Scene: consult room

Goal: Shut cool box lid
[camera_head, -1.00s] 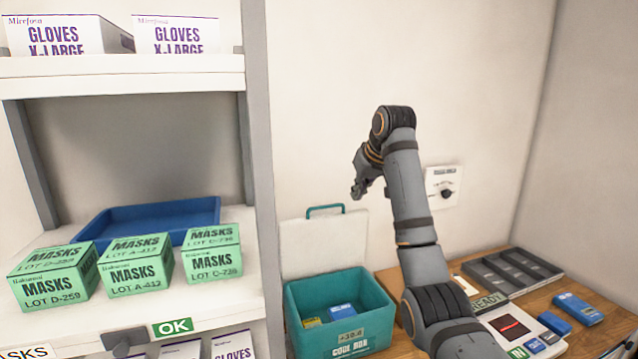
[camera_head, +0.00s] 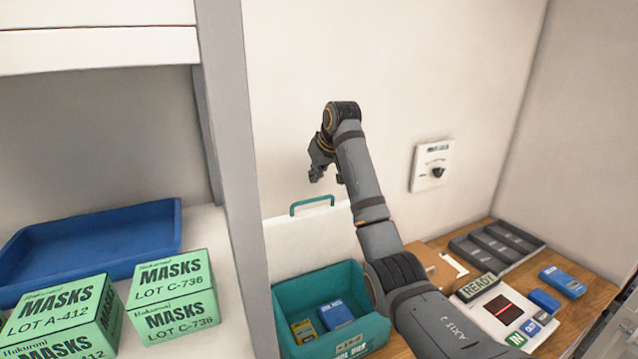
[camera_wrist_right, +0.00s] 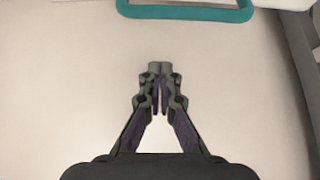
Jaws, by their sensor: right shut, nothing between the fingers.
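The cool box (camera_head: 376,334) is a teal open box at the bottom middle of the head view. A yellow pack (camera_head: 304,331) and a blue pack (camera_head: 336,315) lie inside it. Its pale lid (camera_head: 310,245) stands open, raised behind the box against the wall side. The lid's teal handle (camera_head: 312,204) is at its top edge; the handle also shows at the top of the right wrist view (camera_wrist_right: 185,12). My right gripper (camera_head: 317,179) is shut and empty, just above the handle in the picture and apart from it. My left gripper is out of view.
A shelf post (camera_head: 238,200) stands left of the box, with mask boxes (camera_head: 172,295) and a blue tray (camera_head: 90,250) on the shelf.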

